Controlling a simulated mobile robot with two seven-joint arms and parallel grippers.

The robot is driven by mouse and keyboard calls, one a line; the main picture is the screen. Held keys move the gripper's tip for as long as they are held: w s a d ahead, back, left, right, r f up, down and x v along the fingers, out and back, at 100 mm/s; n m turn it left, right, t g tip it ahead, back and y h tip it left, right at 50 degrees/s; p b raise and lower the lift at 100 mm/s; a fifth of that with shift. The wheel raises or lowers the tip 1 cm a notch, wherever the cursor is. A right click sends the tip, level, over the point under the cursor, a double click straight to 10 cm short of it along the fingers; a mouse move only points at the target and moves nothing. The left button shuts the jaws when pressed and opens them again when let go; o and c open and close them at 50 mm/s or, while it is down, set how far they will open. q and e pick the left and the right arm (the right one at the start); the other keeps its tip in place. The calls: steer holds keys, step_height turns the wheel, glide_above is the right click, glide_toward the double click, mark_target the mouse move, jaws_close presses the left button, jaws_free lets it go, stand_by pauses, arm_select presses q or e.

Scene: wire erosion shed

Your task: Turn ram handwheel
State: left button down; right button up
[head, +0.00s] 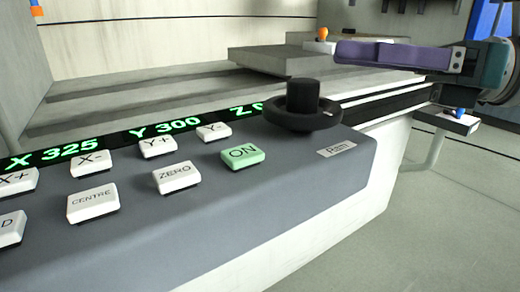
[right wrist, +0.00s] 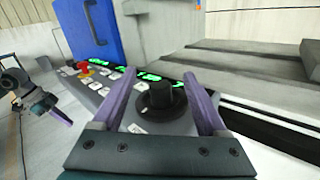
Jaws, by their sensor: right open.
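The ram handwheel (head: 303,107) is a black disc with an upright round knob, at the right end of the grey control panel (head: 250,190). A small label, seemingly "Ram", sits beside it. My right gripper (head: 345,52) has purple fingers and is above and to the right of the handwheel in the head view, apart from it. In the right wrist view the gripper (right wrist: 159,74) is open and the handwheel (right wrist: 160,100) shows between its fingers, with nothing gripped. My left gripper (right wrist: 62,117) shows at the left of the right wrist view, away from the handwheel; its jaw opening is unclear.
The panel carries white keys, a green ON key (head: 243,156) and a green-lit display (head: 165,128) beside the handwheel. A red button (right wrist: 84,69) is further along. A grey slab (head: 270,60) and an orange-topped item (head: 322,34) stand behind. Floor at right is clear.

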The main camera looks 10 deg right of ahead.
mark_target(304, 80)
steer(key=s+d+f+n+g+b, duration=0.1)
steer(key=s+d+f+n+b, duration=0.1)
steer(key=d+f+n+b, duration=0.15)
steer(key=shift+g+y, duration=0.3)
steer(key=x, duration=1)
steer(key=shift+w+f, duration=0.2)
steer(key=shift+f, duration=0.1)
arm_select(q)
steer(key=f, duration=0.5)
steer(key=shift+w+d+f, duration=0.1)
steer(key=shift+d+f, duration=0.2)
steer(key=shift+f, duration=0.05)
arm_select(e)
steer(key=shift+m, duration=0.25)
steer(key=shift+d, duration=0.1)
jaws_close()
